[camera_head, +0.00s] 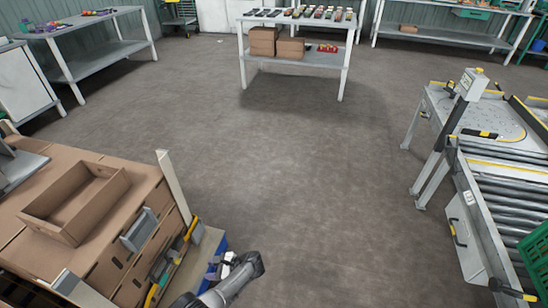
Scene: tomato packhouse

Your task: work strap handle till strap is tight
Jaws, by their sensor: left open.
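A stack of brown cartons (105,262) stands at the lower left with pale corner posts. A yellow and dark strap fitting (190,229) runs down its near right side. I cannot make out which part is the handle or how tight the strap is. My left gripper (224,264) is at the bottom, just right of the stack, open and apart from the fitting. It appears to hold nothing. My right gripper is out of view.
An open empty carton (75,203) lies on top of the stack. A roller conveyor (500,205) stands at the right. A table (296,54) with small goods is at the back. The floor (320,200) between is clear.

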